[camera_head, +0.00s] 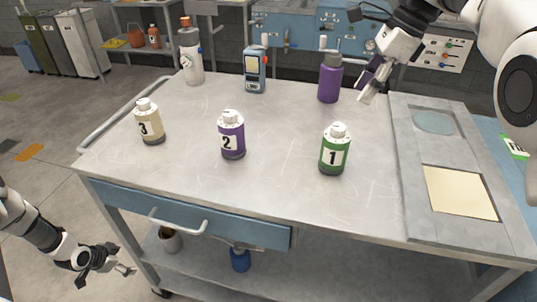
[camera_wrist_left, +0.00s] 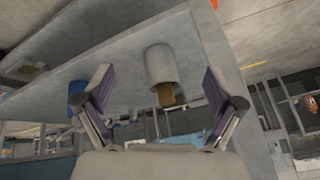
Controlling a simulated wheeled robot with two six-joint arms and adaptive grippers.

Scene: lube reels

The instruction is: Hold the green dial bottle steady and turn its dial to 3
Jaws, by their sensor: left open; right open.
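The green dial bottle (camera_head: 335,150) has a green label marked 1 and a white cap. It stands upright on the right part of the cart's top, and the dial setting is too small to read. My right gripper (camera_head: 373,83) is open and empty above the table, behind and to the right of this bottle, close to a plain purple bottle (camera_head: 330,78). My left gripper (camera_head: 116,268) is open and empty, low beside the cart's front left corner, far from the green bottle. Its spread fingers also show in the left wrist view (camera_wrist_left: 160,92).
A purple bottle marked 2 (camera_head: 232,136) and a beige bottle marked 3 (camera_head: 150,122) stand left of the green one. A grey panel (camera_head: 410,165) edges the right. A pot (camera_wrist_left: 160,65) sits below.

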